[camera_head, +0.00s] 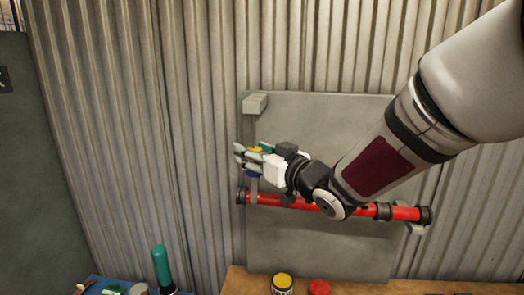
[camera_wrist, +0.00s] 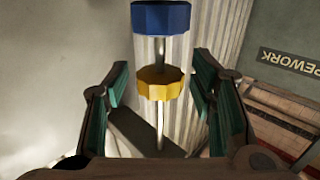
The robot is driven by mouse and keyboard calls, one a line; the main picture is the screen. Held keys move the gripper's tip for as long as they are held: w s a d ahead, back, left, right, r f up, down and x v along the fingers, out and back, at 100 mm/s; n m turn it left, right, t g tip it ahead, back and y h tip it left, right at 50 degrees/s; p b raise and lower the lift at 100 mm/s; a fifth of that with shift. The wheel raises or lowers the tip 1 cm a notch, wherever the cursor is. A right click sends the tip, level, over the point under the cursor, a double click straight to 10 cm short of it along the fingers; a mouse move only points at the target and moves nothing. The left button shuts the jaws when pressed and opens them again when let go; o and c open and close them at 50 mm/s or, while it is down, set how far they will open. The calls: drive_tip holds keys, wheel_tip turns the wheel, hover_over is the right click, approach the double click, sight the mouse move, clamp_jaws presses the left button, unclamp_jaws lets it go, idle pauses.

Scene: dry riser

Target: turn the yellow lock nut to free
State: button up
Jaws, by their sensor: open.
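The yellow lock nut (camera_wrist: 158,86) is a scalloped ring on a thin upright rod in the wrist view. A blue ring (camera_wrist: 160,17) sits on the same line at the top of that view, apart from the nut. My gripper (camera_wrist: 159,74) is open, with one green-padded finger to the left of the nut and one to the right. Gaps show between both pads and the nut. In the head view my gripper (camera_head: 245,157) is at the left part of the grey panel, and the nut (camera_head: 255,149) shows only as a small yellow patch, mostly hidden by the fingers.
A red pipe (camera_head: 280,200) runs across the grey panel (camera_head: 320,250), below my gripper and partly behind my arm. A corrugated wall (camera_head: 190,130) stands behind. Below are a yellow-topped tin (camera_head: 282,282), a red round object (camera_head: 319,287) and a teal bottle (camera_head: 162,266).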

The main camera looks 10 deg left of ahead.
drive_tip(key=c, duration=1.2)
drive_tip(key=shift+w+n+g+y+b, duration=0.3)
drive_tip(key=shift+n+g+y+b, duration=0.4)
drive_tip(key=shift+g+b, duration=0.35)
drive_tip(key=shift+s+n+g+y+b, duration=0.25)
drive_tip(key=shift+n+g+y+b, duration=0.45)
drive_tip(key=shift+n+g, duration=0.3)
drive_tip(key=o, duration=1.2)
